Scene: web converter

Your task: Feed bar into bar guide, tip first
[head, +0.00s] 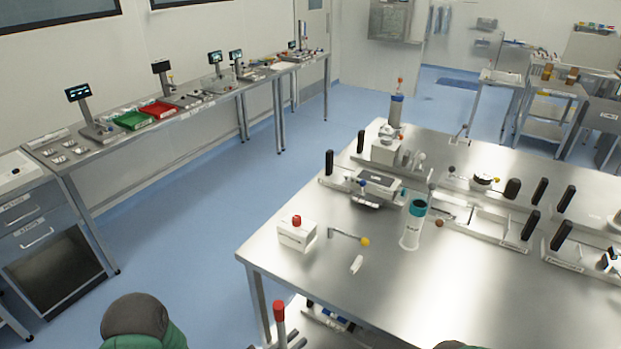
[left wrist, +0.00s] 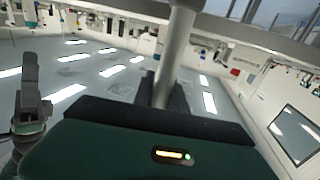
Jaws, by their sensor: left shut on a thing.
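A grey bar with a red end (head: 279,311) stands roughly upright at the bottom of the head view, in front of the table's near edge. My left gripper (head: 282,345) is shut on it, with only its dark fingers showing at the frame edge. In the left wrist view, the bar's grey shaft (left wrist: 174,55) rises between the dark fingers of the left gripper (left wrist: 162,98). I cannot tell for certain which fixture is the bar guide. A white cylinder with a teal top (head: 412,225) stands upright on the table, apart from the bar. My right gripper is not in view.
The steel table (head: 370,310) has a clear front area. On it are a white box with a red knob (head: 297,234), a yellow-ended rod (head: 349,237), a small white piece (head: 356,264) and black-handled fixtures (head: 380,185). A side bench (head: 225,92) runs along the left wall.

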